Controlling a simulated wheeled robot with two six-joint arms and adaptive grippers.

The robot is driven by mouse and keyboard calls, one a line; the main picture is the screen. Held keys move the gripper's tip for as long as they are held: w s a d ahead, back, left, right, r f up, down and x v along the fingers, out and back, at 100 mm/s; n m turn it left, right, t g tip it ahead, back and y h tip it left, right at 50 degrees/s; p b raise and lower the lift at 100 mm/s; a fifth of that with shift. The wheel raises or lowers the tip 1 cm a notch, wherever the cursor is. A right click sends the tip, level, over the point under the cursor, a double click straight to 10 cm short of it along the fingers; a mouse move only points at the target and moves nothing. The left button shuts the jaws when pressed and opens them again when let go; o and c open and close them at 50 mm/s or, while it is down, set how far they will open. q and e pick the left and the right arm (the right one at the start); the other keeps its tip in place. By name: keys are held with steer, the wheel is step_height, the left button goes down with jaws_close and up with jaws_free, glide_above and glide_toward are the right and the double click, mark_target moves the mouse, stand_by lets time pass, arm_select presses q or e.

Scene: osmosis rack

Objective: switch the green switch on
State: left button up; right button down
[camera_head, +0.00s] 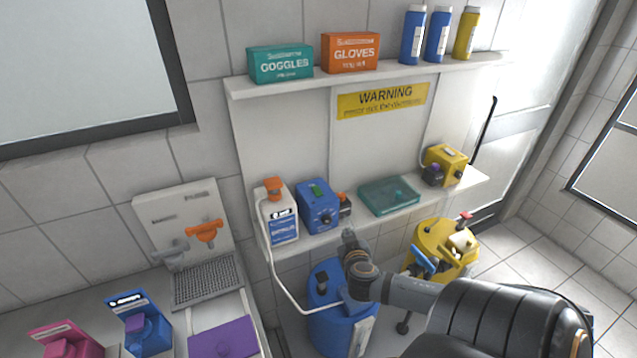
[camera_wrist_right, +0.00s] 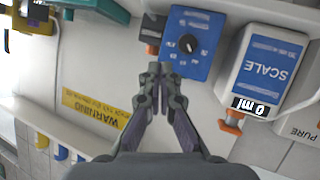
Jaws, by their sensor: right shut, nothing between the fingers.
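The green switch (camera_head: 317,189) is on the top of a blue box (camera_head: 318,208) on the lower shelf. The box also shows in the right wrist view (camera_wrist_right: 190,43), with its black dial facing my camera. The switch cannot be made out in that view. My right gripper (camera_head: 349,238) is in front of the shelf, below and to the right of the box in the head view. In the wrist view its fingers (camera_wrist_right: 163,75) are together and empty, close to the box's edge; contact cannot be told. My left gripper is not in view.
A blue barrel (camera_head: 335,318) and a yellow barrel (camera_head: 443,252) stand below the shelf.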

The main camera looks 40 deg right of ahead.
steer(key=w+d+r+n+t+y, duration=0.1)
steer(key=w+d+r+t+y, duration=0.1)
steer(key=w+r+t, duration=0.3)
steer(key=w+r+y, duration=0.1)
steer(key=w+r, duration=0.2)
steer(key=w, duration=0.1)
steer(key=shift+d+r+t, duration=0.2)
steer(key=shift+d+t, duration=0.05)
steer(key=shift+t, duration=0.15)
steer(key=b, duration=0.9)
glide_above(319, 193)
steer(key=s, duration=0.2)
steer(key=shift+s+a+f, duration=0.15)
steer(key=shift+a+f, duration=0.25)
steer(key=shift+f, duration=0.35)
steer(key=shift+w+d+r+p, duration=0.1)
steer(key=shift+w+d+p, duration=0.15)
steer(key=shift+w, duration=0.25)
steer(key=shift+w+d+r+p, duration=0.1)
steer(key=shift+w+p, duration=0.15)
steer(key=shift+w, duration=0.2)
steer(key=shift+w+f, duration=0.2)
steer(key=shift+f, duration=1)
steer(key=shift+w+f+p, duration=0.1)
steer(key=shift+f+p, duration=0.2)
steer(key=shift+f, duration=0.5)
